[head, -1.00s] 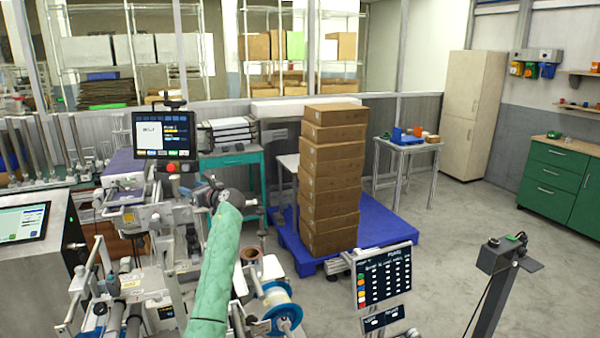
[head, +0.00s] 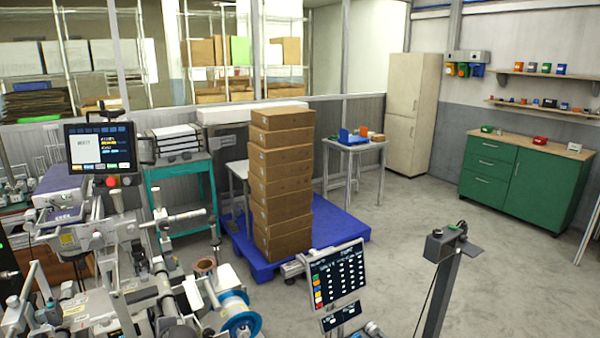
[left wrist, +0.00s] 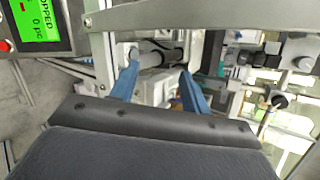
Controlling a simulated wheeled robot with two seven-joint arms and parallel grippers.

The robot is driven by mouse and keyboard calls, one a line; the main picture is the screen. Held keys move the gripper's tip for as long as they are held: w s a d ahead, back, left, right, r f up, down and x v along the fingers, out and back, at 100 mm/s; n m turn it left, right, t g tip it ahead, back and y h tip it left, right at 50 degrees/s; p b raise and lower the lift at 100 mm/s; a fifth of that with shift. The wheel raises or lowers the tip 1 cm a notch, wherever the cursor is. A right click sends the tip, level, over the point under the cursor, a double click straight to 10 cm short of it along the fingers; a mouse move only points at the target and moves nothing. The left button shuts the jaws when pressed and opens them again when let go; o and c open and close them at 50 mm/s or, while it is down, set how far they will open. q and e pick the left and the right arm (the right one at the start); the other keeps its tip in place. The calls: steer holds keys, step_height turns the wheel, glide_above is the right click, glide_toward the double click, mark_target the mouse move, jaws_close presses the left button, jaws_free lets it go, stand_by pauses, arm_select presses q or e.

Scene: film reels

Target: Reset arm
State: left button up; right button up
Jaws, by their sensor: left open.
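In the left wrist view my left gripper (left wrist: 158,92) shows two blue fingers standing apart, with nothing held between them. Grey and white machine parts (left wrist: 165,75) lie beyond the fingertips. In the head view neither gripper is visible. The reel machine (head: 150,290) fills the lower left, with a blue and white film reel (head: 238,318) near its front and a brown roll (head: 205,265) behind that reel. My right gripper is in no view.
A stack of cardboard boxes (head: 282,175) stands on a blue pallet (head: 340,228). A display panel (head: 337,278) and a dark post (head: 440,285) stand in front. A green cabinet (head: 525,178) is at right. The floor between post and cabinet is clear.

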arm_select(q)
steer(key=s+d+f+n+g+h, duration=0.15)
steer(key=s+d+n+h, duration=0.35)
steer(key=s, duration=0.8)
steer(key=s+d+f+n+g+h, duration=0.1)
steer(key=s+d+f+n, duration=0.15)
steer(key=s+d, duration=0.75)
steer(key=s+d+f+n+g+h, duration=0.1)
steer(key=s+d+f+n+h, duration=0.25)
steer(key=s, duration=1.15)
step_height(320, 180, down, 28)
steer(key=w+d+g+b, duration=0.1)
steer(key=w+d+b, duration=0.1)
steer(key=b, duration=0.1)
steer(key=s+f, duration=0.4)
steer(key=f, duration=0.8)
steer(key=s+f+g+b, duration=0.1)
steer(key=s+f, duration=0.3)
steer(key=f, duration=0.8)
steer(key=shift+m, duration=0.3)
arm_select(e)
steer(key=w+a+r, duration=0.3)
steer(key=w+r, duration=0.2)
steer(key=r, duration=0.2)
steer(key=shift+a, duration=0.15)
arm_select(q)
steer(key=shift+y, duration=0.25)
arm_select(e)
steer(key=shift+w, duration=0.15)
